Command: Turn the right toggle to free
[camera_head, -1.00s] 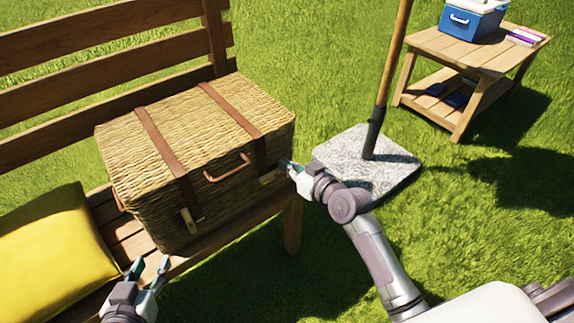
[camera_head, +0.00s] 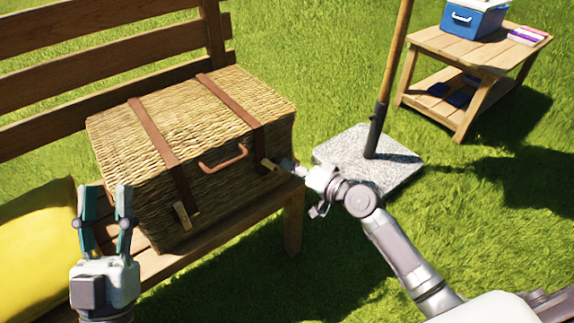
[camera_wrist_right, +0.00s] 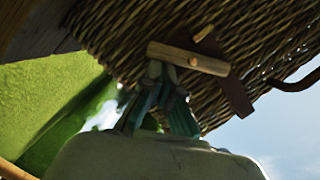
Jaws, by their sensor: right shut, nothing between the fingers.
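The right toggle (camera_head: 271,165) is a small wooden bar on the front of a wicker hamper (camera_head: 217,185), at the lower end of the right leather strap (camera_head: 232,97). In the right wrist view the toggle (camera_wrist_right: 188,57) lies crosswise over the strap end. My right gripper (camera_head: 294,167) is shut and empty, its fingertips (camera_wrist_right: 163,72) at one end of the toggle; whether they touch is unclear. The left toggle (camera_head: 186,215) hangs roughly upright at the left strap. My left gripper (camera_head: 104,188) is open and empty, in front of the hamper's left side.
The hamper sits on a wooden bench (camera_head: 100,58) with a yellow cushion (camera_head: 38,235) at left. A copper-coloured handle (camera_head: 223,160) projects between the straps. A pole (camera_head: 392,75) on a stone base (camera_head: 400,172) stands right of the hamper. A side table (camera_head: 470,50) holds a blue cooler (camera_head: 472,19).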

